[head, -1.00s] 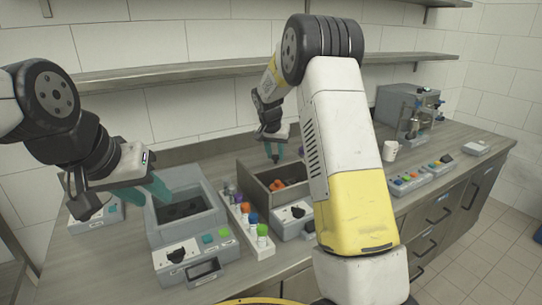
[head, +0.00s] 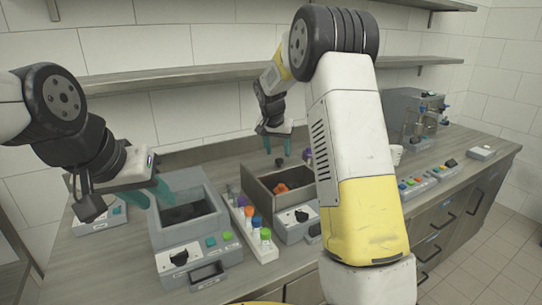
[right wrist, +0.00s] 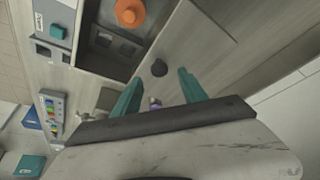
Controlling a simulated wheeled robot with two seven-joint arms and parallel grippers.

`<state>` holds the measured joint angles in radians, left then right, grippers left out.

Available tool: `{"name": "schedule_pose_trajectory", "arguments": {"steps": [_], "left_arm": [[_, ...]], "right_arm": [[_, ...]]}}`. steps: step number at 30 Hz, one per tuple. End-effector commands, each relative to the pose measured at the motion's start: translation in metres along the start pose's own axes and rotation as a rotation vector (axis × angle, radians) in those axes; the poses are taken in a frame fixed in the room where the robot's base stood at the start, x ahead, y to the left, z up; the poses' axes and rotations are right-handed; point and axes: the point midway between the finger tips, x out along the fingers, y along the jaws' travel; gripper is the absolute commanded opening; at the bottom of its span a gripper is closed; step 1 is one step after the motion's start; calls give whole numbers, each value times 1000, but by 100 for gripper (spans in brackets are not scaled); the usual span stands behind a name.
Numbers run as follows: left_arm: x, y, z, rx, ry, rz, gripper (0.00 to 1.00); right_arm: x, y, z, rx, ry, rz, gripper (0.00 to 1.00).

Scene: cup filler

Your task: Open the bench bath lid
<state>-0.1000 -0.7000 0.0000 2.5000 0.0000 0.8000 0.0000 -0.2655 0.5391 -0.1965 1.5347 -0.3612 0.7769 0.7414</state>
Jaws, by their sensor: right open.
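The bath (head: 252,192) is an open-topped box behind a control panel in mid bench, with orange things inside. A flat lid-like panel with a round black knob (right wrist: 159,67) lies beside the opening in the right wrist view; the knob also shows behind the box in the head view (head: 279,162). The box interior is uncovered there. My right gripper (head: 277,152) is open just above the knob, its teal fingers apart and empty. My left gripper (head: 155,203) is at the left, over a grey device; its teal fingers look apart with nothing between them.
The grey device (head: 165,240) with a dark recess stands at left. A rack of coloured-cap tubes (head: 262,250) stands between it and the bath. A button panel (head: 425,180) and a grey machine (head: 405,105) are at right. A shelf (head: 200,72) runs above.

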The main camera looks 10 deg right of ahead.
Motion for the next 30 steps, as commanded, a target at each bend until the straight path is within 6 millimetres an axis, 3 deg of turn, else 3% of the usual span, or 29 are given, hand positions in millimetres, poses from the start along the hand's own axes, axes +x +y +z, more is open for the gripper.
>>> {"name": "schedule_pose_trajectory", "arguments": {"steps": [7,21,26,30], "left_arm": [[0,0,0,0,0,0,36],[0,0,0,0,0,0,36],[0,0,0,0,0,0,36],[0,0,0,0,0,0,36]], "right_arm": [[-34,0,0,0,1,-1,50],[-46,4,2,-3,-2,-9,50],[-86,28,21,-29,-12,-67,50],[-135,59,58,-83,-17,-146,50]]}}
